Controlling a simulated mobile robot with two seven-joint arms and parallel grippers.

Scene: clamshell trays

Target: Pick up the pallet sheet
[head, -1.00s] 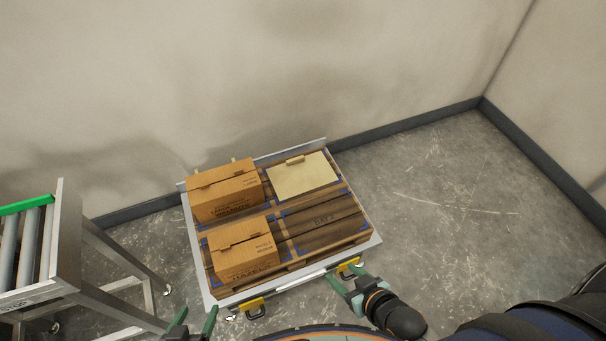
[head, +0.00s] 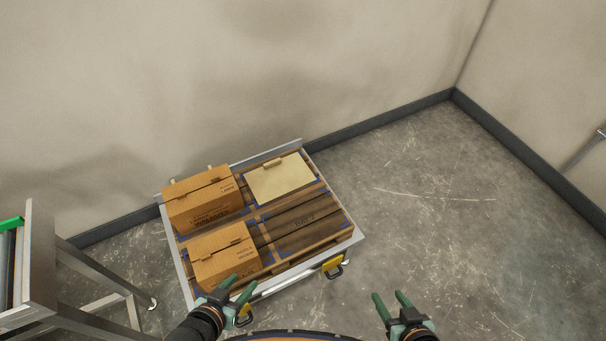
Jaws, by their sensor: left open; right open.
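The pallet sheet (head: 281,181) is a flat cream sheet with a small tan tab at its far edge. It lies at the far right of the wooden pallet, beside a cardboard box. My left gripper (head: 244,281) is open and empty, in front of the near box at the pallet's near edge in the picture. My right gripper (head: 388,294) is open and empty, over the floor to the right of the pallet's near corner. Both grippers are well apart from the sheet.
Two cardboard boxes, a far one (head: 203,203) and a near one (head: 224,255), stand on the pallet's left side. An empty slatted bay (head: 301,224) is at near right. A metal tray rim (head: 350,238) with yellow latches surrounds the pallet. A roller stand (head: 42,250) is at left. Floor at right is clear.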

